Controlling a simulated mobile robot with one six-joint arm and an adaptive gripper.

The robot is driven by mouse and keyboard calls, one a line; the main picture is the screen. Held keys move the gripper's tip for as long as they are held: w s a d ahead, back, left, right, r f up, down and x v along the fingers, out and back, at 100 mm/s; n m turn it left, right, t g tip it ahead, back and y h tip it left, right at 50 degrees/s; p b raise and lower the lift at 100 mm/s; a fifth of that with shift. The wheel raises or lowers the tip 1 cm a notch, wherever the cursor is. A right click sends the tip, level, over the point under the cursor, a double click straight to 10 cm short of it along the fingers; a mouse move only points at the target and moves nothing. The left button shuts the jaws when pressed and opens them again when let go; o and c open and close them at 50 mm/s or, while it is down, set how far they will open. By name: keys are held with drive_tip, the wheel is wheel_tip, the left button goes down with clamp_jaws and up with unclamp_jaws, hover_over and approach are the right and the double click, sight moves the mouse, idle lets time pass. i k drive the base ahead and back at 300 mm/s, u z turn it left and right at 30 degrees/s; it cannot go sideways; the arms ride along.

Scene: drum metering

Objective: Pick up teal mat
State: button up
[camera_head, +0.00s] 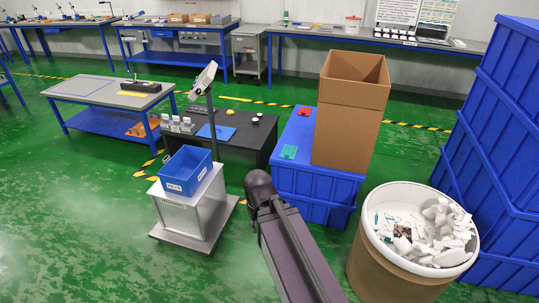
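A small flat teal piece (289,152), which looks like the teal mat, lies on top of the blue lidded crate (300,190) in the middle of the view. It lies near the crate's left edge, just left of a tall cardboard box. My dark arm rises from the bottom edge and ends in a rounded joint in front of the crate's left side. No fingers of my gripper show, so I cannot see whether it is open or holds anything.
A tall open cardboard box (349,110) and a small red piece (305,112) share the crate top. A blue bin (186,171) sits on a metal scale cart to the left. A dark table (262,143) holds bottles and a blue mat (216,131). A full drum (385,272) stands right.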

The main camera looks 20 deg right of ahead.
sight(289, 152)
drive_tip(key=z, duration=0.45)
drive_tip(key=k, duration=0.1)
drive_tip(key=u, duration=2)
drive_tip(key=i, duration=2.05)
drive_tip(key=z, duration=0.4)
